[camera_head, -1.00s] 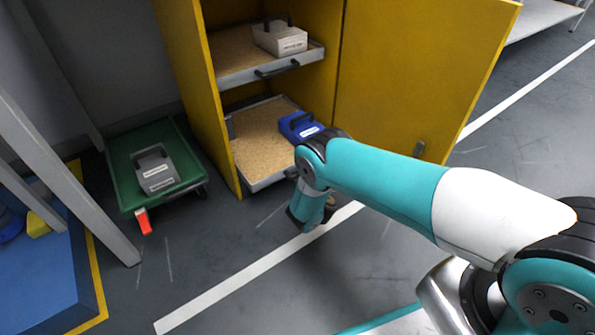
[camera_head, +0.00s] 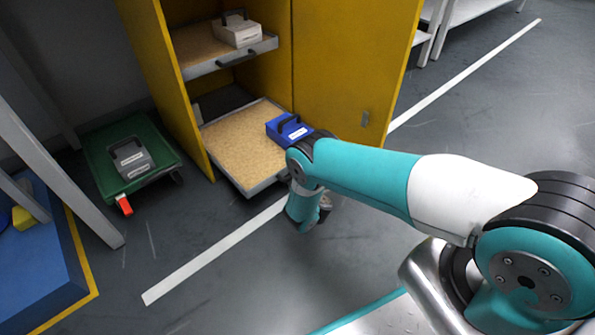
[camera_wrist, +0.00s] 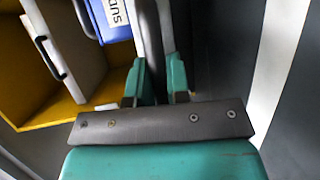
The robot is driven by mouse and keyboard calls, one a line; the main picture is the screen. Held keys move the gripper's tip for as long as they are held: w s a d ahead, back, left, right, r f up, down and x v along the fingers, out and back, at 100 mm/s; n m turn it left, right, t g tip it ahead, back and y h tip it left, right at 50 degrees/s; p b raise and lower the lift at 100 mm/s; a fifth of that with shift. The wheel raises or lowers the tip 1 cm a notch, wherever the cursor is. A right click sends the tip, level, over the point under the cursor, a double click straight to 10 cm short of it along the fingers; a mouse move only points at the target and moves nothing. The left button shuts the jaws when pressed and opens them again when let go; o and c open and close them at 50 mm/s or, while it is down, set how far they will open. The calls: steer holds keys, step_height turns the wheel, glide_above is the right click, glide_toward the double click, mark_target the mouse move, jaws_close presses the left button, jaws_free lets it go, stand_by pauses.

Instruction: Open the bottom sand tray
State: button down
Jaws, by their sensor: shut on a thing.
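The bottom sand tray (camera_head: 236,152) is a shallow grey tray of tan sand, pulled well out of the yellow cabinet, with a dark gap behind it. A blue box with a black handle (camera_head: 287,130) sits on its right side. My gripper is at the tray's front, its fingertips hidden behind my arm in the head view. In the wrist view my gripper (camera_wrist: 160,82) has its two teal fingers shut on the tray's front handle, a grey bar between them. The blue box also shows in the wrist view (camera_wrist: 110,20).
The upper sand tray (camera_head: 198,50) holds a white box (camera_head: 236,30). The yellow cabinet door (camera_head: 350,75) stands open at the right. A green cart (camera_head: 160,165) with a grey box (camera_head: 133,158) is at the left. The floor in front is clear.

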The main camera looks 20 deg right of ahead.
steer(key=shift+d, duration=0.1)
steer(key=c, duration=1.4)
jaws_free()
steer(key=s+a+r+p, duration=0.1)
steer(key=s+r+p, duration=0.2)
steer(key=s+p, duration=1.3)
steer(key=shift+s+a, duration=0.25)
steer(key=shift+s, duration=0.25)
